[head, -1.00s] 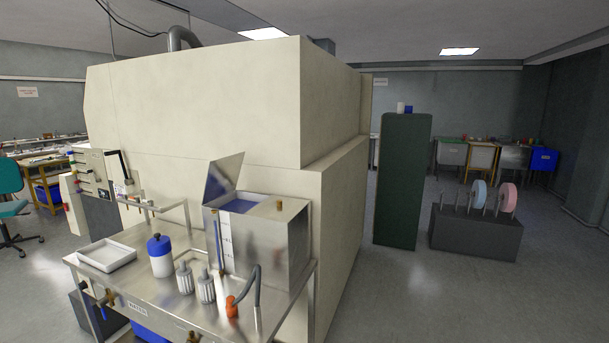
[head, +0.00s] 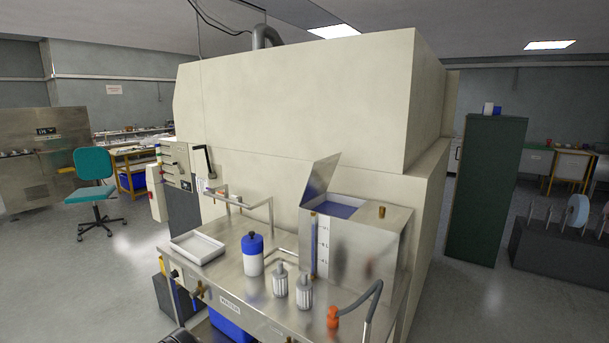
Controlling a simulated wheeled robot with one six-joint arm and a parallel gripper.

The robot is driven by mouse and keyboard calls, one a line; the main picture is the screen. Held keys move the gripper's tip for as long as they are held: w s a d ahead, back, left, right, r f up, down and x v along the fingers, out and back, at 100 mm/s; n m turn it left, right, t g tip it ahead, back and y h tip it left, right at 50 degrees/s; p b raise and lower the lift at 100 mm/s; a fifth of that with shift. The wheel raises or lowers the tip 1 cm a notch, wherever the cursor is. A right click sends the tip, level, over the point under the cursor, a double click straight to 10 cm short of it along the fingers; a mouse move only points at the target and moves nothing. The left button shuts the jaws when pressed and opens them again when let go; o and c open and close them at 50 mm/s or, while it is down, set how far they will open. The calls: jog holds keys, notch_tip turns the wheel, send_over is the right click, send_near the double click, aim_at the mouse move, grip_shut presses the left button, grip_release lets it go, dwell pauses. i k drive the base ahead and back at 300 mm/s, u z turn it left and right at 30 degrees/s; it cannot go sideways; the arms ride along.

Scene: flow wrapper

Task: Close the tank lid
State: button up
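The metal tank (head: 355,246) stands at the right end of the steel bench, against the cream machine. Its lid (head: 321,181) is open, tilted up at the left side of the top opening. Blue liquid (head: 338,210) shows inside. A blue level gauge with marks runs down the tank's front, and a small brass fitting (head: 382,212) sits on its top right. My gripper is not seen in the head view. A small dark shape at the bottom edge is too cut off to identify.
On the steel bench (head: 240,300) are a white tray (head: 197,248), a blue-and-white bottle (head: 252,254), two grey ribbed cylinders (head: 280,280) and an orange fitting (head: 333,317) with a grey hose. A green cabinet (head: 486,190) stands right.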

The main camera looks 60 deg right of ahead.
aim_at(321, 174)
jog(key=i, duration=1.65)
jog(key=z, duration=2.8)
jog(key=i, duration=0.15)
jog(key=u, duration=0.6)
